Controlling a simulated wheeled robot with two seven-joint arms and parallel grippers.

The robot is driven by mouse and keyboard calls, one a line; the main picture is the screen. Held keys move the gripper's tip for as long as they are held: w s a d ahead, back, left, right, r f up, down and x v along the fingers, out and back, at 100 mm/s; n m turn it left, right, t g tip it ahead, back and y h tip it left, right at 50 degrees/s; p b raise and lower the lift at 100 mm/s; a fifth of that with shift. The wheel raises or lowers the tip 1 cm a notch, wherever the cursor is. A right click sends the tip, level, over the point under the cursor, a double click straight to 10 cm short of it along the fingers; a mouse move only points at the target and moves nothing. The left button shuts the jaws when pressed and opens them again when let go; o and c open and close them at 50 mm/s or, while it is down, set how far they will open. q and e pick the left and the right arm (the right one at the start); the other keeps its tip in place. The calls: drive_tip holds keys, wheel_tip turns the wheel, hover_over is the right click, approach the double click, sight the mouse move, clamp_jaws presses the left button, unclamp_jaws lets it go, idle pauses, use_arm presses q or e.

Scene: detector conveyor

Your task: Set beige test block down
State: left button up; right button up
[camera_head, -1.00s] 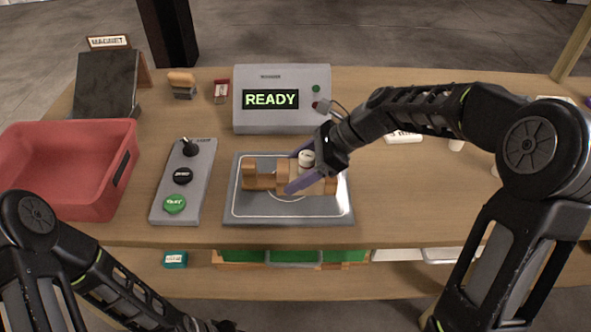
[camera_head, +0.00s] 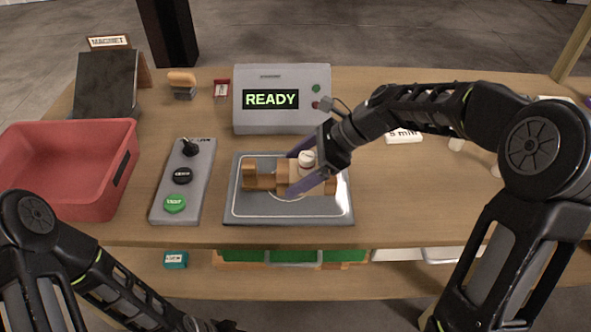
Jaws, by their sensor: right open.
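The beige test block (camera_head: 298,172) sits among brown wooden pieces (camera_head: 262,180) on the grey metal tray (camera_head: 240,212). A round white cap shows on top of it. My right gripper (camera_head: 300,172) is open, with its purple fingers on either side of the block. Whether the fingers touch it I cannot tell. The block's underside and far side are hidden. My left arm (camera_head: 90,270) is low at the bottom left, and its gripper is mostly cut off by the bottom edge.
A grey unit with a READY display (camera_head: 270,100) stands behind the tray. A control panel (camera_head: 185,185) with a lever and buttons is left of the tray. A red bin (camera_head: 70,165) is at far left.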

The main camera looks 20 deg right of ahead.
drive_tip(key=v, duration=1.1)
drive_tip(key=shift+s+d+r, duration=0.1)
drive_tip(key=shift+d+r, duration=0.1)
drive_tip(key=shift+r, duration=0.05)
use_arm(q)
drive_tip(key=shift+r, duration=0.1)
drive_tip(key=shift+c, duration=0.4)
idle(1.6)
